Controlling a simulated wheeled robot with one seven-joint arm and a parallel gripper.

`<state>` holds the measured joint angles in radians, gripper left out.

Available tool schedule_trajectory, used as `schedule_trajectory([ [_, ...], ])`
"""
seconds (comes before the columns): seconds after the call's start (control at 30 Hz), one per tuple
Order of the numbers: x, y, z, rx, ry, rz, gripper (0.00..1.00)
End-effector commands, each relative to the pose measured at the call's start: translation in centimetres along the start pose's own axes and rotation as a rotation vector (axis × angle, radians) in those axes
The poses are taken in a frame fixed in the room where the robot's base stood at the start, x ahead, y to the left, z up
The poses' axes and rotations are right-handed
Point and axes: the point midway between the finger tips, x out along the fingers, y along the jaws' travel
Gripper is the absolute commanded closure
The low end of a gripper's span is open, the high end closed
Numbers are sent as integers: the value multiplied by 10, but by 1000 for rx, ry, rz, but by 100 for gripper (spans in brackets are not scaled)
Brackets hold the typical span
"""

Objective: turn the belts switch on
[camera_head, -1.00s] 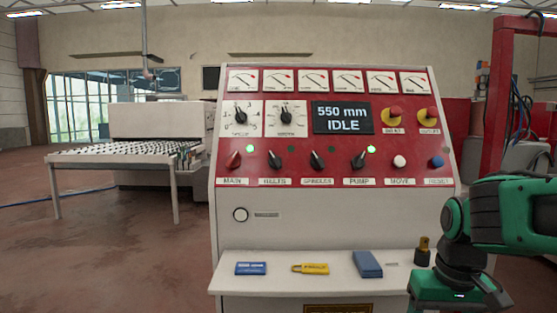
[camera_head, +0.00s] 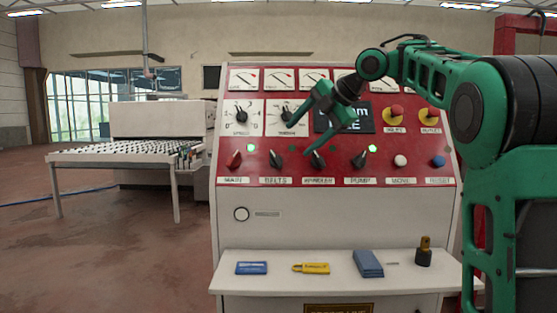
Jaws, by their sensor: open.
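The belts switch (camera_head: 276,160) is a black rotary knob in the lower row of the red control panel (camera_head: 225,132), above the "BELTS" label. Its handle tilts to the upper left, like the spindles switch (camera_head: 318,160). The red main switch (camera_head: 234,159) and the black pump switch (camera_head: 361,157) tilt to the upper right, each with a lit green lamp nearby. No lit lamp shows by the belts switch. My gripper (camera_head: 300,135) is open and empty in front of the panel, up and right of the belts switch. It hides part of the display and a dial's edge.
The shelf (camera_head: 285,285) below holds a blue box, yellow tag, blue pad and dark stamp-like item. A roller table (camera_head: 110,158) stands left.

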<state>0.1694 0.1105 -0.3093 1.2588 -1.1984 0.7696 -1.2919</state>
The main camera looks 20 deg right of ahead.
Motion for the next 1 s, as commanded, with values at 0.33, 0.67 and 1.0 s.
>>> schedule_trajectory([
  [0.33, 42, 2, -2, -22, 9, 0, 34],
  [0.67, 93, 2, -1, -20, 5, 1, 34],
  [1.0, 107, 2, 0, -19, 3, 1, 34],
])
